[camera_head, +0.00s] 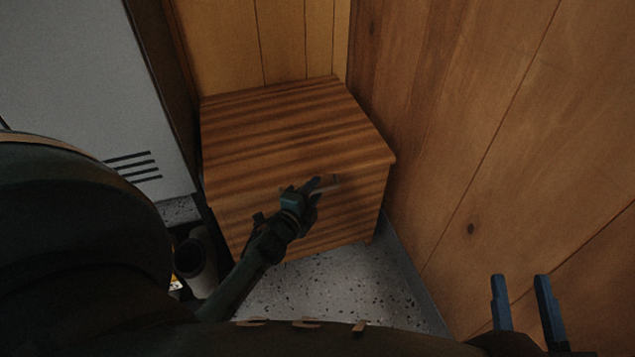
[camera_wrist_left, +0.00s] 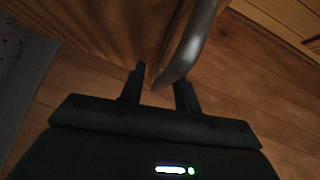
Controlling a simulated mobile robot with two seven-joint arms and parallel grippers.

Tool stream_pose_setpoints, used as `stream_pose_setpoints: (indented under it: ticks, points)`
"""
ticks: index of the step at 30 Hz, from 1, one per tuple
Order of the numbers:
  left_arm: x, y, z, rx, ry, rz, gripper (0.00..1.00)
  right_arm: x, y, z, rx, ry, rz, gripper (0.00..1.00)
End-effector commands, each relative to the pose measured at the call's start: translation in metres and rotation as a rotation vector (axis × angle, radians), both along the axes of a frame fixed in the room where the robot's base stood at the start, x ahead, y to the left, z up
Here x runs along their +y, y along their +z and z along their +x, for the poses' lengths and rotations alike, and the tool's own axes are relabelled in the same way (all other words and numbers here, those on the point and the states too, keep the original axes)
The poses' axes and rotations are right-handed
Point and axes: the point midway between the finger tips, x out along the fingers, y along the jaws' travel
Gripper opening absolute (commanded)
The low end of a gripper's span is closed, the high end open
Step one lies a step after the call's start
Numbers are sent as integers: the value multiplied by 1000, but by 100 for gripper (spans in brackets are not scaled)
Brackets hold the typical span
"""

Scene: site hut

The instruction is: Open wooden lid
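The wooden box has a striped brown lid (camera_head: 285,125), which lies closed on top. A curved metal handle (camera_head: 328,187) sits at the lid's front edge and shows large in the left wrist view (camera_wrist_left: 190,52). My left gripper (camera_head: 318,186) is at the handle and partly covers it. In the left wrist view its two fingers (camera_wrist_left: 160,90) stand apart, with the handle's lower end between them; I cannot tell whether they touch it. My right gripper (camera_head: 522,285) is open and empty, well to the right of the box.
A wooden wall (camera_head: 470,130) stands close along the box's right side. A light grey cabinet (camera_head: 80,80) with vents is at the left. A dark cylindrical container (camera_head: 195,262) stands on the floor at the box's front left. Speckled floor (camera_head: 335,290) is clear before the box.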

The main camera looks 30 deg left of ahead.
Motion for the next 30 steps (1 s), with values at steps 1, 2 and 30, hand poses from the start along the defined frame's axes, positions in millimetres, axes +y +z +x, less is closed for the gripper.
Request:
stream_pose_setpoints:
  ticks: [1, 2, 30]
  points:
    - [-1, -1, 0, 1, 0, 0, 32, 0, 2, 1, -4, 2, 2, 36]
    - [-1, -1, 0, 1, 0, 0, 32, 0, 2, 1, -5, 2, 2, 36]
    - [-1, 0, 0, 0, 0, 0, 0, 0, -2, 0, 2, 3, -2, 36]
